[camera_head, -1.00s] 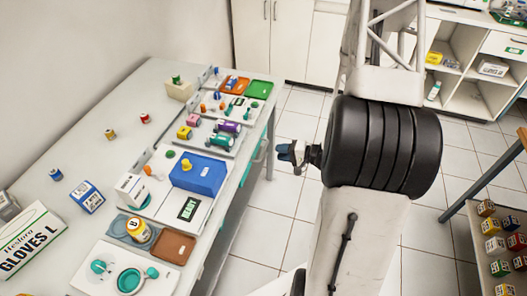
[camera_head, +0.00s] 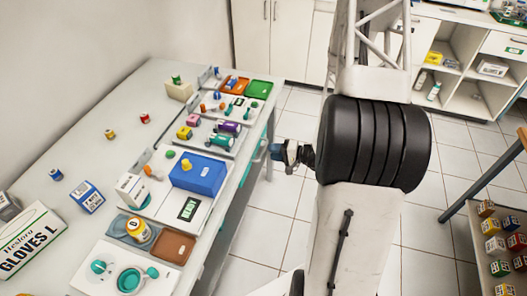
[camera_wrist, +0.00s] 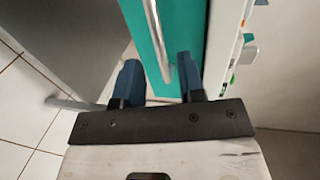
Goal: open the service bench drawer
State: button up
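The service bench (camera_head: 105,85) stands on the left in the head view. Its teal drawer front (camera_head: 256,163) shows as a thin strip under the far right edge of the top. In the wrist view the teal drawer front (camera_wrist: 190,28) fills the upper middle, with a metal bar handle (camera_wrist: 157,38) along it. My gripper (camera_head: 276,151) is just right of the drawer front in the head view. In the wrist view my gripper (camera_wrist: 160,75) is open, its blue fingers on either side of the handle's near end. Contact with the handle cannot be told.
Trays and a blue box (camera_head: 198,174) stand along the bench's right side. A glove box (camera_head: 30,240) is at its front left. Tiled floor (camera_head: 285,205) lies between the bench and my arm. A shelf with small boxes (camera_head: 497,225) stands at the right.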

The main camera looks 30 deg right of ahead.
aim_at(263, 151)
jog(key=shift+x, duration=2.4)
grip_shut()
